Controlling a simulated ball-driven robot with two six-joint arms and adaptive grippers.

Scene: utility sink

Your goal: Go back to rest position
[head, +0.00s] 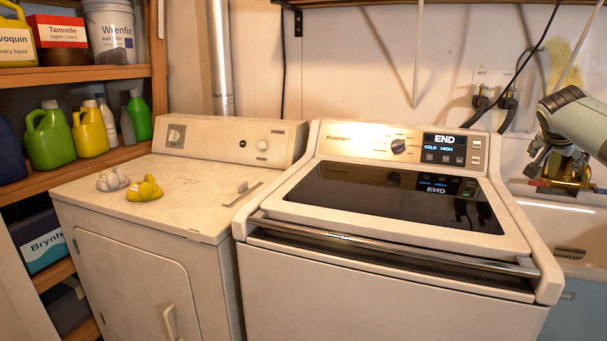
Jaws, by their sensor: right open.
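My right gripper (541,168) is at the right edge of the head view, at the end of my grey-green arm. It is open. It is over the back of the utility sink (565,218), right beside a brass faucet (574,172) that it partly overlaps. I cannot tell whether the gripper touches the faucet. I see nothing held in it. My left gripper is not in view.
A washer (390,290) with a closed dark glass lid (390,194) shows END. Left of it, a white dryer (200,210) bears a grey bundle (112,180) and a yellow one (145,189). Shelves with bottles (50,136) stand far left.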

